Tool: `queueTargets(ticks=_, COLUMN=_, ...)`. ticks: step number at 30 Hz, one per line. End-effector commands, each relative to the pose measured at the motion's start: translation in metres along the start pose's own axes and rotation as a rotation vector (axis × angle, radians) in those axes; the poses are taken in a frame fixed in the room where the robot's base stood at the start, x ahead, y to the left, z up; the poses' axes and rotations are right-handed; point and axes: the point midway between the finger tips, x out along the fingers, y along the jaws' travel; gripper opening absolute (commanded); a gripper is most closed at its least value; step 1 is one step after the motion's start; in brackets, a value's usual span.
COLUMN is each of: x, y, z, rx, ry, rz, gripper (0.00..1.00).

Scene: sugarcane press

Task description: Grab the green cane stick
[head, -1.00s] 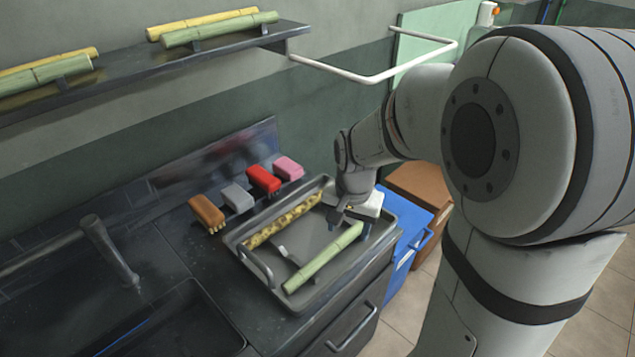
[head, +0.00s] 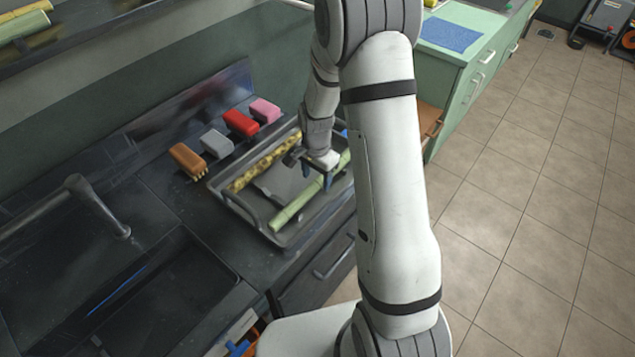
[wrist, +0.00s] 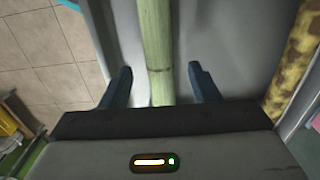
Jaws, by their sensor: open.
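The green cane stick (head: 291,210) lies in a grey metal tray (head: 234,206) on the counter, on the tray's near side. My gripper (head: 316,174) is over the stick's upper part. In the wrist view the stick (wrist: 155,45) runs between the two open fingers of my gripper (wrist: 160,88), with a gap on each side. Nothing is held. A yellow, dark-spotted cane stick (head: 262,166) lies along the tray's far side. It also shows at the right of the wrist view (wrist: 296,60). My arm hides the tray's right end.
Brown (head: 187,159), grey (head: 216,142), red (head: 241,123) and pink (head: 265,110) brushes stand on the counter behind the tray. A sink with a tap (head: 97,205) is at left. A shelf with canes is at upper left. Open tiled floor is at right.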

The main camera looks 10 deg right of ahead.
Motion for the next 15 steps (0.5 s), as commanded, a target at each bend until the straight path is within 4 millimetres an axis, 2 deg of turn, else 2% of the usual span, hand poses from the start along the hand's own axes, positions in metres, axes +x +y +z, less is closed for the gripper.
queueTargets(ticks=3, x=0.015, y=0.000, z=0.001, rx=0.000, ry=-0.002, rz=0.002, gripper=0.56)
queueTargets(ticks=6, x=0.022, y=0.000, z=0.001, rx=0.000, ry=-0.001, rz=0.001, gripper=0.56)
queueTargets(ticks=14, x=0.025, y=0.000, z=0.000, rx=0.000, ry=0.000, rz=-0.001, gripper=0.56)
queueTargets(ticks=15, x=0.025, y=0.000, z=0.000, rx=0.000, ry=0.000, rz=0.000, gripper=0.52)
